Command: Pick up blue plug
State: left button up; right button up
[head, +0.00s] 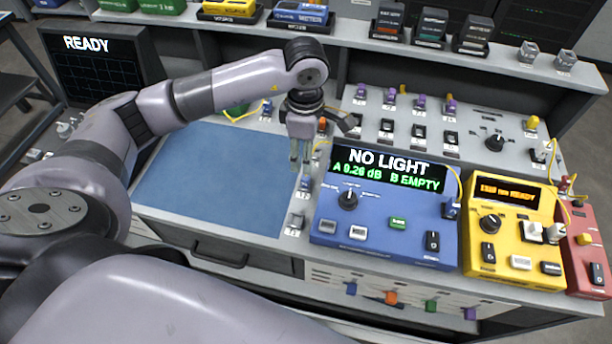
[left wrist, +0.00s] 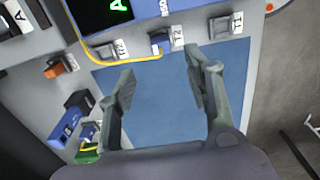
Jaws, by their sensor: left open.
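A small blue plug (left wrist: 158,42) with a thin yellow cable sits in a holder labelled T2 at the edge of the blue mat. In the head view it shows as a small blue piece (head: 305,183) left of the blue meter. My left gripper (head: 300,160) points down above the mat's right part, just behind that plug. In the left wrist view the gripper (left wrist: 160,70) is open and empty. The plug appears beyond the gap between its fingertips, not touching them. Another blue plug (head: 450,208) sits at the blue meter's right side. My right gripper is out of view.
The blue mat (head: 215,175) is clear. The blue meter (head: 385,225) reads NO LIGHT, A 0.26 dB, B EMPTY. A yellow unit (head: 505,230) and a red unit (head: 585,250) stand to its right.

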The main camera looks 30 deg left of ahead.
aim_at(306, 176)
pick_arm(q)
notch_tip(306, 176, down, 4)
jog(key=shift+f+p, duration=0.1)
jog(key=shift+p, duration=0.25)
notch_tip(306, 176, down, 4)
jog(key=shift+s+d+f+p, duration=0.1)
jog(key=shift+p, duration=0.8)
jog(key=shift+f, duration=0.55)
jog(key=c, duration=1)
jog(key=shift+r, duration=0.1)
jog(key=shift+r+b, duration=1.65)
jog(key=shift+r, duration=8.35)
